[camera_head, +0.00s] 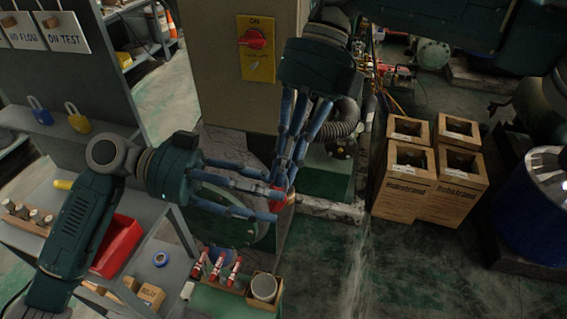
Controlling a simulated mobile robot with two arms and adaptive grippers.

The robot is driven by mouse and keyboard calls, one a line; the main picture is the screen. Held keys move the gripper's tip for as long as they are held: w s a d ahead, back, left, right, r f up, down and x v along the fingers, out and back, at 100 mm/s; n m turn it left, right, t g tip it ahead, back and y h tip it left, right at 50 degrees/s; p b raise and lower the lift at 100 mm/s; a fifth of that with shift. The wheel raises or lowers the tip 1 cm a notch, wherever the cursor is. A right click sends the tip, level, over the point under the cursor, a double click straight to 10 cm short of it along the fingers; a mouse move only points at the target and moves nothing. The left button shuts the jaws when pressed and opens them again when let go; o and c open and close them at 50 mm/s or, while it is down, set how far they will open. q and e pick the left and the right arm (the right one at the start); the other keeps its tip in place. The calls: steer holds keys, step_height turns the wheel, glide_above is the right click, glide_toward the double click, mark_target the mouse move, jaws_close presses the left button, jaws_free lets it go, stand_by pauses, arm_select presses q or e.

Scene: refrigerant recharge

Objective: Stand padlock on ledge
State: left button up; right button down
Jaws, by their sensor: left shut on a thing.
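A small red thing, which looks like a red padlock (279,196), is between the fingertips of my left gripper (276,203). My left gripper reaches in from the left and is shut on it, with the fingers hiding most of its shape. My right gripper (284,182) points down from above, and its fingertips meet the same spot. I cannot tell whether they grip the padlock too. A grey ledge (20,118) on the panel at the left carries a blue padlock (40,111) and a yellow padlock (77,118), both upright.
A cabinet with a yellow plate and red rotary switch (253,39) stands behind my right gripper. A red bin (118,246) lies on the grey bench at the left. Red-capped valves (216,266) stand in front. Wooden boxes (405,193) and a blue drum (530,215) stand at right.

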arm_select(q)
steer(key=o, duration=1.1)
